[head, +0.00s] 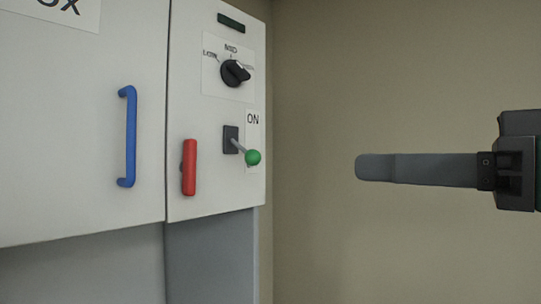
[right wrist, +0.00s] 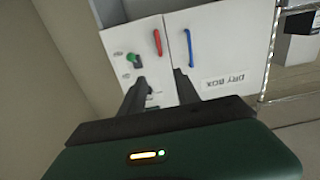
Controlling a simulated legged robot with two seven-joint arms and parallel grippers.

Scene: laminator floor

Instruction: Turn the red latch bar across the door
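The red latch bar (head: 189,167) is upright on the narrow white panel, just right of the door seam and not across the door. The white door (head: 70,150) lies left of it and looks closed, with a blue handle (head: 129,136). In the right wrist view the red bar (right wrist: 157,43) shows beyond my fingertips, beside the blue handle (right wrist: 190,48). My right gripper (head: 364,168) is at the right of the head view, empty and well apart from the bar, pointing left. In the wrist view its two fingers (right wrist: 160,78) are spread. My left gripper is not visible.
A green-tipped lever (head: 252,157) sticks out right of the red bar, near an ON label (head: 252,122). A black knob (head: 235,72) sits above. Free space lies between the panel and my gripper. A wire rack (right wrist: 272,50) stands at the right in the wrist view.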

